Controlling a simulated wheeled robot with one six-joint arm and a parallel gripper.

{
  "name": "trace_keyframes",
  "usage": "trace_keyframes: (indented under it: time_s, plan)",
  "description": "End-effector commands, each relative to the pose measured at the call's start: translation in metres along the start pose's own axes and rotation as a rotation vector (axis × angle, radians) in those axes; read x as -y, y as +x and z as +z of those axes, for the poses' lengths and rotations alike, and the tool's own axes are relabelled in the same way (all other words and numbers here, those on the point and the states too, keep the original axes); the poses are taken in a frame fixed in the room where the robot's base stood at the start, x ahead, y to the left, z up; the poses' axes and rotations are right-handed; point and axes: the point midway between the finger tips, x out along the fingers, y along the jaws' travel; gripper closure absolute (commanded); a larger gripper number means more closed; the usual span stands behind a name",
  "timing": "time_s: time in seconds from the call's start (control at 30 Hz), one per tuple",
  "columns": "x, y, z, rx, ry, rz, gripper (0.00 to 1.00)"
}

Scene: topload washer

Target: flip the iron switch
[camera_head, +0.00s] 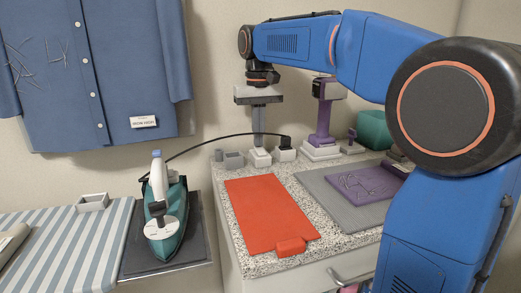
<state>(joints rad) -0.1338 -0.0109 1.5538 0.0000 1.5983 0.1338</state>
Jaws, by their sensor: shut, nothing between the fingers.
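The teal and white iron (166,222) stands on a dark pad at the left. Its black cord (215,138) arcs right to a black plug (284,141) on a small white box (285,154). Another small white box (261,158) sits just left of it, and I cannot make out whether a switch is on it. My gripper (259,146) points down with its fingers shut and empty, the tips just above or at this left white box. I cannot tell whether they touch it. The fingers hide part of the box's top.
A red mat (268,212) lies on the speckled counter (239,256). A purple device (322,120) on a white base and a green bin (376,128) stand at the back right. Small grey containers (233,160) are left of the gripper. A blue shirt (100,70) hangs on the wall.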

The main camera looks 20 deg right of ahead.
Motion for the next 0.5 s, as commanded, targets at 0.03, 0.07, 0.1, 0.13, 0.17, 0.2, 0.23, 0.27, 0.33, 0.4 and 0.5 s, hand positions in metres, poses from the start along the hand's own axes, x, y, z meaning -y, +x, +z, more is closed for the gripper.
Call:
trace_keyframes:
  time_s: [0.03,0.07,0.1,0.13,0.17,0.2,0.23,0.27,0.33,0.4,0.5]
  plan:
    - [0.0000,0.0007,0.0001,0.000,0.000,0.000,1.00]
    - [0.0000,0.0011,0.0001,0.000,0.000,0.000,1.00]
    - [0.0000,0.0016,0.0001,0.000,0.000,0.000,1.00]
    - [0.0000,0.0019,0.0001,0.000,0.000,0.000,1.00]
    - [0.0000,0.0023,0.0002,0.000,0.000,0.000,1.00]
    - [0.0000,0.0028,0.0002,0.001,0.000,0.000,1.00]
    - [0.0000,0.0031,0.0002,0.001,0.000,0.000,1.00]
    - [0.0000,0.0035,0.0002,0.001,0.000,0.000,1.00]
    - [0.0000,0.0043,0.0002,0.001,0.000,0.000,1.00]
    - [0.0000,0.0050,0.0002,0.001,0.000,0.000,1.00]
    - [0.0000,0.0057,0.0002,0.001,0.000,0.000,1.00]
